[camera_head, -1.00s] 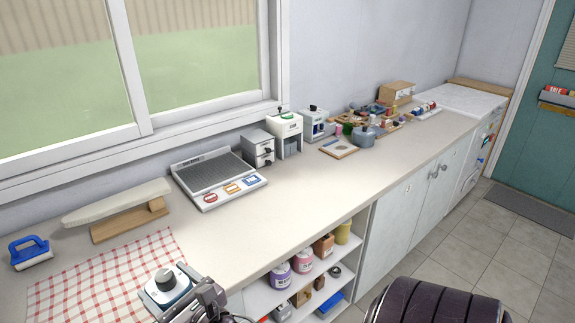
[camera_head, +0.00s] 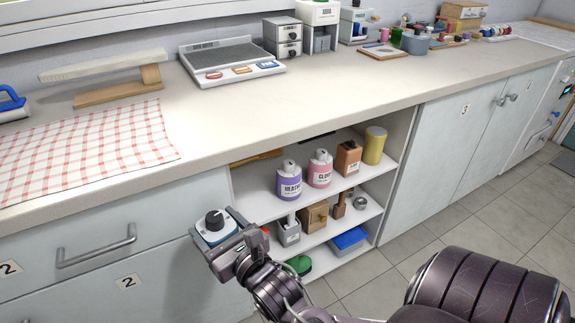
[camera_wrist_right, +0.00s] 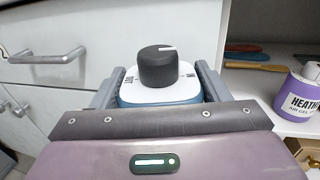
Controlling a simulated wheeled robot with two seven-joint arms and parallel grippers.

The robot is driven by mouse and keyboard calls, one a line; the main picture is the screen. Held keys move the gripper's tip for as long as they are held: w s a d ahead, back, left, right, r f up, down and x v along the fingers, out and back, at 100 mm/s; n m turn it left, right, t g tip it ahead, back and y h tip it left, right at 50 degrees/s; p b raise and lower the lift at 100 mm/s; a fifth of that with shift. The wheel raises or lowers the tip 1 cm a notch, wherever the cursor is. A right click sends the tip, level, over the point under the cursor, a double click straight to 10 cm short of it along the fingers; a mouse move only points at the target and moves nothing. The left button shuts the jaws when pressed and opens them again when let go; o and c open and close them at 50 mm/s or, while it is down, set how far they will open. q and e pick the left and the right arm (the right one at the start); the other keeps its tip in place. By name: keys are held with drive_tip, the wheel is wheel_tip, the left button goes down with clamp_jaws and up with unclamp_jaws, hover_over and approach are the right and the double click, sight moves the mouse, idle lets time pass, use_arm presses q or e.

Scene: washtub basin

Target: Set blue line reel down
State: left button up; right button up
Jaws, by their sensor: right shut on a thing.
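My right gripper (camera_head: 226,246) is shut on a small blue box with a white top and a black knob (camera_head: 213,226). In the right wrist view the black knob (camera_wrist_right: 158,68) stands upright between the two fingers. The box looks level and appears in front of the drawers, below the counter edge. Nothing is seen under it. It looks more like a dial box than a reel; I cannot make out any line on it. My left gripper is not in view.
An open shelf unit (camera_head: 330,238) holds a purple bottle (camera_head: 289,184), a pink bottle (camera_head: 319,170) and other items. The counter (camera_head: 330,105) above has free room right of the checked cloth (camera_head: 90,150). Drawer handles (camera_head: 97,247) stick out at left.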

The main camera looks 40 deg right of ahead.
drive_tip(key=d+f+h+b, duration=0.1)
drive_tip(key=d+f+b, duration=0.35)
drive_tip(key=f, duration=0.35)
drive_tip(key=s+d+r+m+h+b, duration=0.1)
drive_tip(key=d+r+m+h, duration=0.25)
drive_tip(key=d, duration=0.65)
drive_tip(key=shift+n+g, duration=0.3)
drive_tip(key=shift+n, duration=0.05)
drive_tip(key=f+b+x, duration=0.1)
drive_tip(key=x, duration=0.5)
drive_tip(key=b+x, duration=0.2)
drive_tip(key=x, duration=0.3)
drive_tip(key=f+b+x, duration=0.1)
drive_tip(key=x, duration=0.5)
drive_tip(key=shift+w+d+f, duration=0.15)
drive_tip(key=shift+w+f, duration=0.1)
drive_tip(key=shift+f, duration=0.1)
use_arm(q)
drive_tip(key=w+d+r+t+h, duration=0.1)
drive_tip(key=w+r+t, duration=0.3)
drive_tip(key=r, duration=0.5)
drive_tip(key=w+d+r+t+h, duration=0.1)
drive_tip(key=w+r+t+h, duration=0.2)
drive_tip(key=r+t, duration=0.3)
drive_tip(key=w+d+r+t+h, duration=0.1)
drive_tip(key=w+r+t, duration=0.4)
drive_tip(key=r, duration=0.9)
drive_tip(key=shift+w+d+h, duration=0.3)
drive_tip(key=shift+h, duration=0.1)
